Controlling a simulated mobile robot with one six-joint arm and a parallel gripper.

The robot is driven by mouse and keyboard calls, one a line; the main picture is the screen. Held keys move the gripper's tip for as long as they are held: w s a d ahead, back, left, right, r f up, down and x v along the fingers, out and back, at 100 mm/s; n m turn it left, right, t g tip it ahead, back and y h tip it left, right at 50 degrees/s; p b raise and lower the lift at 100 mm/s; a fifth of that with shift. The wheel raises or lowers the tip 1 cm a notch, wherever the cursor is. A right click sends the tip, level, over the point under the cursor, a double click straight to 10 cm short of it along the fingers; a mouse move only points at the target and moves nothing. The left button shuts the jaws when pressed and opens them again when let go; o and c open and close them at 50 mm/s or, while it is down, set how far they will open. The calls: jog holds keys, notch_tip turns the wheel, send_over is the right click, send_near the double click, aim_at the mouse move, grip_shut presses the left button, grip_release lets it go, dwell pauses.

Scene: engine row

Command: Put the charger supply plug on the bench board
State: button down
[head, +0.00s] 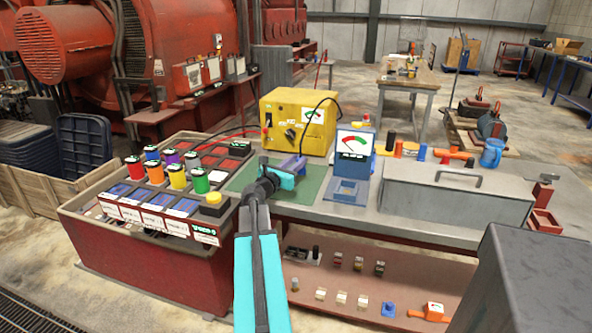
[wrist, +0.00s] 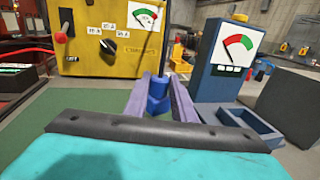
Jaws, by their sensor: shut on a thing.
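My gripper (head: 292,163) is over the green mat (head: 316,185) on the bench, in front of the yellow charger box (head: 297,120). In the wrist view its two purple fingers (wrist: 158,105) are shut on a blue plug (wrist: 157,92), which stands upright between them. A black cable rises from the plug; in the head view it loops between the charger box and my gripper. The plug's lower end is hidden, so I cannot tell whether it touches anything. No part is clearly marked as the bench board; a red-sided panel of labelled switch blocks (head: 155,205) stands at the left.
A blue meter (head: 354,144) stands right of my gripper, behind a low blue frame (head: 349,191). Colored reels (head: 178,176) stand on the left panel. A long grey box (head: 455,192) fills the right of the bench. A lower shelf (head: 372,280) holds several small parts.

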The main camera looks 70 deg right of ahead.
notch_tip(320, 180, down, 2)
jog(key=shift+s+f+b, duration=0.1)
jog(key=shift+s+b, duration=0.05)
jog(key=shift+b, duration=0.5)
jog(key=shift+f+b, duration=0.3)
jog(key=shift+f, duration=0.1)
jog(key=shift+w+a, duration=0.15)
jog(key=shift+w, duration=0.15)
jog(key=shift+f, duration=0.15)
jog(key=c, duration=1.5)
grip_release()
jog(key=shift+r, duration=0.2)
jog(key=shift+w+a, duration=0.3)
jog(key=shift+a, duration=1.65)
jog(key=shift+w+a, duration=0.35)
jog(key=shift+a, duration=1.65)
jog(key=shift+w+a, duration=0.3)
jog(key=shift+a, duration=1.65)
